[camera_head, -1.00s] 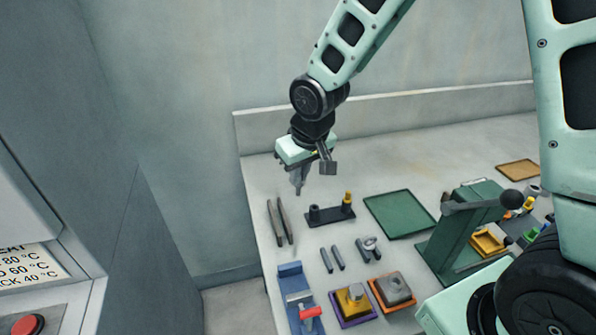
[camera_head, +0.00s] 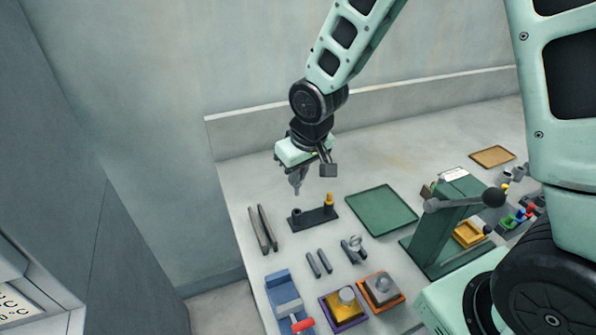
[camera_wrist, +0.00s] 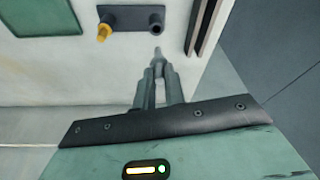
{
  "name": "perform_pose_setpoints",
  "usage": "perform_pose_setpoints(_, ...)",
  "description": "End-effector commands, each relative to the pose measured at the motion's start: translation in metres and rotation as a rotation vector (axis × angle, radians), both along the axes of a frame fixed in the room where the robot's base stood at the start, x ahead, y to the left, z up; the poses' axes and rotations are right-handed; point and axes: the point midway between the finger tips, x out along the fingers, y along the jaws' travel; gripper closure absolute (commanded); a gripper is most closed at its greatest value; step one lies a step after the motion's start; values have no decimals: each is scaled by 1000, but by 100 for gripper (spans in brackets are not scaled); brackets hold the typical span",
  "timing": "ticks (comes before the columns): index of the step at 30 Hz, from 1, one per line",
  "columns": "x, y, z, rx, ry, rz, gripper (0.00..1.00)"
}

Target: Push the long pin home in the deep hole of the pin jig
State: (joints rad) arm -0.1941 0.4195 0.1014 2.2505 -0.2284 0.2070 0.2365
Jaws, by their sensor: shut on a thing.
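The pin jig (camera_head: 313,219) is a dark bar on the bench with a black round boss at its left end and a yellow pin (camera_head: 329,199) standing at its right end. The jig also shows in the wrist view (camera_wrist: 130,14), with the boss on the right there. My gripper (camera_head: 297,183) points down above the boss end of the jig, apart from it. In the wrist view its fingers (camera_wrist: 158,72) are shut on a slim grey pin (camera_wrist: 158,52), whose tip shows just past them. Most of the pin is hidden between the fingers.
Two long dark bars (camera_head: 263,229) lie left of the jig and a green tray (camera_head: 381,211) lies right of it. Two grey rods (camera_head: 318,263), a blue fixture (camera_head: 284,296) and a green lever press (camera_head: 440,228) stand nearer. A low wall edges the bench behind.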

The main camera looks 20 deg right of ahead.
Motion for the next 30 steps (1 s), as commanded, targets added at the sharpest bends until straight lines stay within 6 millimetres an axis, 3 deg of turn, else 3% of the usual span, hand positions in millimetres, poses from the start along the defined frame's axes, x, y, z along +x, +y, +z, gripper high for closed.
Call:
perform_pose_setpoints(13,0,0,-43,0,0,0,100)
perform_pose_setpoints(30,0,0,-45,0,0,0,100)
